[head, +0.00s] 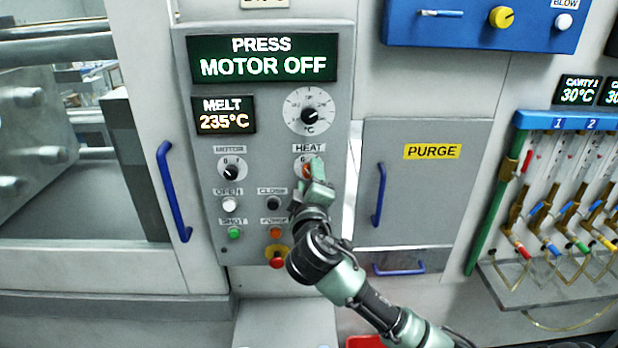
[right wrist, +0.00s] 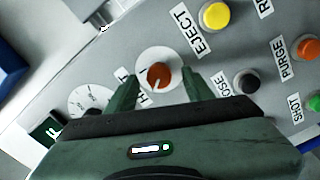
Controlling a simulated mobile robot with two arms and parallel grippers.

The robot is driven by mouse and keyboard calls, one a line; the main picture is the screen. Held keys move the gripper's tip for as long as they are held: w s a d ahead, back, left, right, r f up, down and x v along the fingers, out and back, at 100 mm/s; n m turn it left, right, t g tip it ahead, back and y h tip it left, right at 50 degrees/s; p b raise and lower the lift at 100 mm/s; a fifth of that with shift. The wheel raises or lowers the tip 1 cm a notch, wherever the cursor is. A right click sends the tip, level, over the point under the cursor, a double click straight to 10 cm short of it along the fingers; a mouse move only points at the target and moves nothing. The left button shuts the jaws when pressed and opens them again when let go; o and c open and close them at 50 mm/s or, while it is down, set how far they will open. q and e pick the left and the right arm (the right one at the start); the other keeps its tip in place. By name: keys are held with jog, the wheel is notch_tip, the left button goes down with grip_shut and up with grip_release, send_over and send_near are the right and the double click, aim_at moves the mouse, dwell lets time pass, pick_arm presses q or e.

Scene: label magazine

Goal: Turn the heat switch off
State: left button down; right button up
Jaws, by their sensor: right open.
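The heat switch (head: 306,172) is a small orange-red knob on a white round plate under the HEAT label on the grey control panel (head: 340,110). In the head view it is partly hidden by my right gripper (head: 314,174). The right wrist view shows the knob (right wrist: 158,76) between my two open green fingers, with a gap on each side. Which mark the knob points to is hard to tell. My left gripper is not in view.
Close by are the black motor knob (head: 231,171), a white dial (head: 309,111) above and several push buttons, including the red stop button (head: 277,262) below. The displays read PRESS MOTOR OFF and MELT 235°C. A blue door handle (head: 379,194) stands to the right.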

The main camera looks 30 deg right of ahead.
jog(key=b+v, duration=0.2)
jog(key=v, duration=0.4)
jog(key=shift+s+a, duration=0.15)
jog(key=shift+f, duration=0.15)
